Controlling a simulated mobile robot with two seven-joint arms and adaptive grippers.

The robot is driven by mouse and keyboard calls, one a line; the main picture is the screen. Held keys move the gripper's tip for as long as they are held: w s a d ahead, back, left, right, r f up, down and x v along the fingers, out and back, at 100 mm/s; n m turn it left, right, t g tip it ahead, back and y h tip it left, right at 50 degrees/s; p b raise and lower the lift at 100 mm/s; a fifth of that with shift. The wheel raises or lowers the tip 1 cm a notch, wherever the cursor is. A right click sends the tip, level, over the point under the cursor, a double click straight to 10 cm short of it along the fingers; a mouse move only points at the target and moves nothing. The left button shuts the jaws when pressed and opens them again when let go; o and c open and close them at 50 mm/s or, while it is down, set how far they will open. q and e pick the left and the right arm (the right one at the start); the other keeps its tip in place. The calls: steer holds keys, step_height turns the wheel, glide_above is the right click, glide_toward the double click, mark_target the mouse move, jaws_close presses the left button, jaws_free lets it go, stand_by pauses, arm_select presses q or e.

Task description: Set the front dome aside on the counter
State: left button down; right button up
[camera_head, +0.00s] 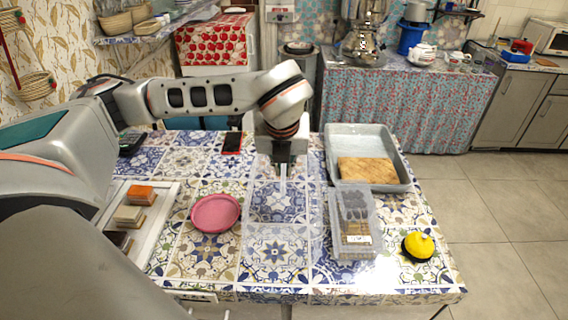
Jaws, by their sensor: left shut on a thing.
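My left gripper (283,172) comes down from above over the middle of the tiled table (200,262). It is shut on a clear see-through dome (283,215), gripping near its top. The dome's outline is very faint against the blue and white tiles. I cannot tell whether its rim touches the table or hangs a little above it. My right gripper is not in view.
A pink plate (215,212) lies left of the dome. A white tray (171,198) with small blocks is further left. A clear box (355,247), a grey tray (341,135) and a yellow object (418,245) stand on the right. A phone (232,142) lies behind.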

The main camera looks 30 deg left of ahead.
arm_select(q)
steer(key=shift+f+b, duration=2.65)
steer(key=shift+f, duration=1.75)
steer(key=c, duration=2.1)
jaws_free()
steer(key=v, duration=1.2)
steer(key=shift+r, duration=0.1)
